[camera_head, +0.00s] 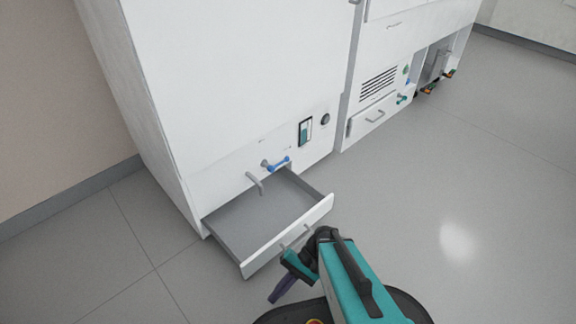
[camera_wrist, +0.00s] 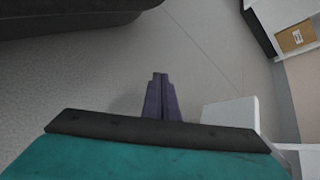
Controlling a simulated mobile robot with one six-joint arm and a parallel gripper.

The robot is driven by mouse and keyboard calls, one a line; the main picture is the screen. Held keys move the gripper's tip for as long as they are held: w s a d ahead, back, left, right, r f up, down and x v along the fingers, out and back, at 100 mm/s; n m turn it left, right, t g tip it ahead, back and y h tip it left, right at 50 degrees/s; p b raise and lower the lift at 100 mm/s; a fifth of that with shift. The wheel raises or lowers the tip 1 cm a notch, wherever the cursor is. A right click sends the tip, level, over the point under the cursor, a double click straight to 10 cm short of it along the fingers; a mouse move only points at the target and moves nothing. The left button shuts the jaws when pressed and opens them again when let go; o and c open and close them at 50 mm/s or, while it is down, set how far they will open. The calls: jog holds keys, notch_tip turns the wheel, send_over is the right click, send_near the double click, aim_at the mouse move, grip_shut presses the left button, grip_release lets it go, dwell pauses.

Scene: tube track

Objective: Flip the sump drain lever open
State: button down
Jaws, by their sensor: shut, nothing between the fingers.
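A small lever with a blue handle (camera_head: 279,162) sits low on the front of the tall white cabinet, above the open drawer. A grey bent spout (camera_head: 256,183) comes out just left of it and lower. The markings by the lever are too small to read. My gripper (camera_head: 277,297) is in front of the drawer, well below and apart from the lever. Its purple fingers (camera_wrist: 160,80) are together and empty in the wrist view and point over the floor. The lever does not show in the wrist view.
The white drawer (camera_head: 290,236) is pulled out and empty, between my gripper and the cabinet. A gauge (camera_head: 305,131) and a dark knob (camera_head: 325,119) are to the right of the lever. A second cabinet (camera_head: 375,90) stands further right. The floor to the right is clear.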

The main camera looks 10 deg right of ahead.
jog(key=w+d+r+m+t+p, duration=0.2)
jog(key=w+d+m+t, duration=0.25)
jog(key=w+d, duration=0.35)
jog(key=w+d+r+m+t+p, duration=0.25)
jog(key=w+d+m, duration=0.25)
jog(key=d, duration=0.6)
jog(key=w+d+r+m+t+h+p, duration=0.1)
jog(key=w+d+m+t+h, duration=0.2)
jog(key=d, duration=0.6)
jog(key=w+d+r+m+t+p, duration=0.1)
jog(key=w+d+r+m+t, duration=0.15)
jog(key=d+m, duration=0.45)
jog(key=s+d+r+m+t+h+p, duration=0.1)
jog(key=s+d+r+m+h, duration=0.2)
jog(key=d, duration=1.1)
jog(key=s+d+r+m+t+h+p, duration=0.1)
jog(key=s+d+m, duration=0.5)
jog(key=d, duration=0.8)
jog(key=s+d+r+m+t+h+p, duration=0.1)
jog(key=s+d+r+m+h, duration=0.4)
jog(key=d, duration=0.9)
jog(key=shift+s+d+m+h+p, duration=0.35)
jog(key=shift+s+h+p, duration=0.45)
jog(key=shift+s, duration=0.25)
jog(key=shift+t, duration=0.25)
